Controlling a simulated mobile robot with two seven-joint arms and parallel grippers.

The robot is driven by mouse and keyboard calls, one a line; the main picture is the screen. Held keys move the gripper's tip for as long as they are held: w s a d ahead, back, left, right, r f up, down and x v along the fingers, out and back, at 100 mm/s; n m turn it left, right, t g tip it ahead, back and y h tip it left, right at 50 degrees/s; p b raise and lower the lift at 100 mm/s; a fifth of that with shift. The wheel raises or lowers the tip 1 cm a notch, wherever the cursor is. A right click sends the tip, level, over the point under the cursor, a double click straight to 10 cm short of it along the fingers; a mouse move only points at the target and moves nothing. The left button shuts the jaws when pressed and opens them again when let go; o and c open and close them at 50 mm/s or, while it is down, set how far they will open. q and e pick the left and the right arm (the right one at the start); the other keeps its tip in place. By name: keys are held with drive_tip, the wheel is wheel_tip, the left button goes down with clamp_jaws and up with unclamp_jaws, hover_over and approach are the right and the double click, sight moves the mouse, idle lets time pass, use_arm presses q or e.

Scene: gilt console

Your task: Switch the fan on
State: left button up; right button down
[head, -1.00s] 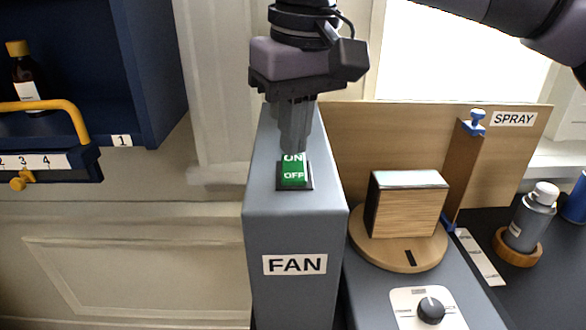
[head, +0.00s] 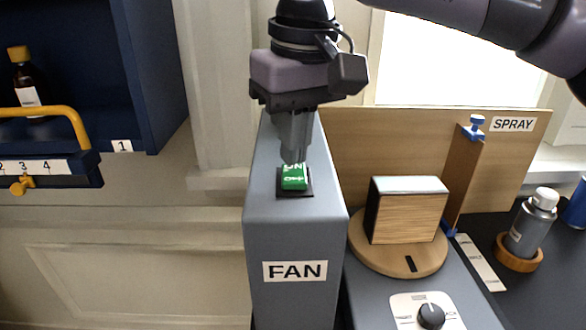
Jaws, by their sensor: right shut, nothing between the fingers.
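The grey fan box (head: 296,235) carries a FAN label on its front. A green rocker switch (head: 294,179) marked ON and OFF sits in a black frame on its top. The far ON half looks pressed down, and the near OFF half stands raised with its lettering foreshortened. My right gripper (head: 293,158) points down with its fingers shut and empty. Its fingertips are at the ON half and appear to touch it, partly covering the lettering. My left gripper is not in view.
Right of the fan box are a wooden block on a round base (head: 405,213), a dial (head: 431,315), a board labelled SPRAY (head: 385,140) and a spray can (head: 531,222). A blue cabinet (head: 150,75) with a yellow-handled drawer (head: 50,170) is at left.

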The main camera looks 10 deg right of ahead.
wheel_tip(320, 180, up, 2)
drive_tip(key=shift+p, duration=0.7)
drive_tip(key=shift+r+p, duration=0.4)
drive_tip(key=shift+r, duration=1.8)
